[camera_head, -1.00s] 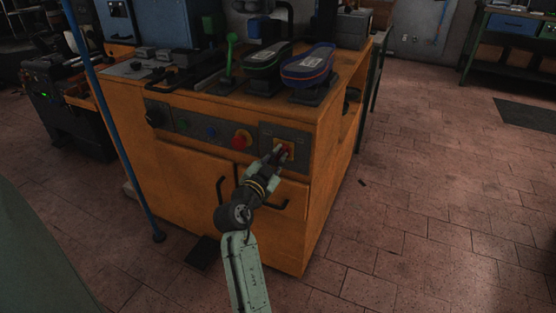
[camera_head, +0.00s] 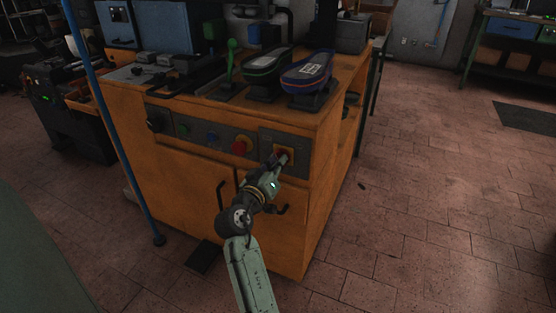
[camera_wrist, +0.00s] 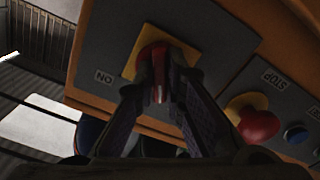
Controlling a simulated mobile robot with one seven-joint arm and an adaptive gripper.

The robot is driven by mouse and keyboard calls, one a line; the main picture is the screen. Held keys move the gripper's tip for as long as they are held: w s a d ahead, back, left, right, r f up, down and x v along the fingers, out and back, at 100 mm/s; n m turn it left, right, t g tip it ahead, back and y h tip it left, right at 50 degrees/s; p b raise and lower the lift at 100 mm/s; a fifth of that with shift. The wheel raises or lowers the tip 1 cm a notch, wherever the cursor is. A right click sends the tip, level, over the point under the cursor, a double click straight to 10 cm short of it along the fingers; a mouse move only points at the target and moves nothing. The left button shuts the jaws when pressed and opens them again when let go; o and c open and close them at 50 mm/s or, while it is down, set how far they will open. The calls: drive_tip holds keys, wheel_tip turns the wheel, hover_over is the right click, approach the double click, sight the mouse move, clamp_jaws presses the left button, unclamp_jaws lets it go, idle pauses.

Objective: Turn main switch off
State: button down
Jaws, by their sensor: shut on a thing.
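The main switch (camera_wrist: 152,52) is a red knob on a yellow plate (camera_wrist: 185,53), set in a dark panel with the label ON beside it. In the head view the yellow plate (camera_head: 290,152) is at the right end of the orange machine's front panel, and my gripper partly hides the knob. My gripper (camera_head: 280,158) reaches up to it from below. In the wrist view my gripper (camera_wrist: 163,85) is shut on the red knob, with one finger on each side.
A red emergency stop button (camera_head: 241,145) sits left of the switch; a STOP label shows near it in the wrist view. Blue (camera_head: 212,139) and green (camera_head: 182,129) buttons are further left. Door handles (camera_head: 221,193) stick out below.

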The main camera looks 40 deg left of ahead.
drive_tip(key=shift+n+p, duration=0.65)
drive_tip(key=shift+n, duration=1.05)
drive_tip(key=c, duration=1.7)
unclamp_jaws()
drive_tip(key=shift+o, duration=0.2)
drive_tip(key=v, duration=1.2)
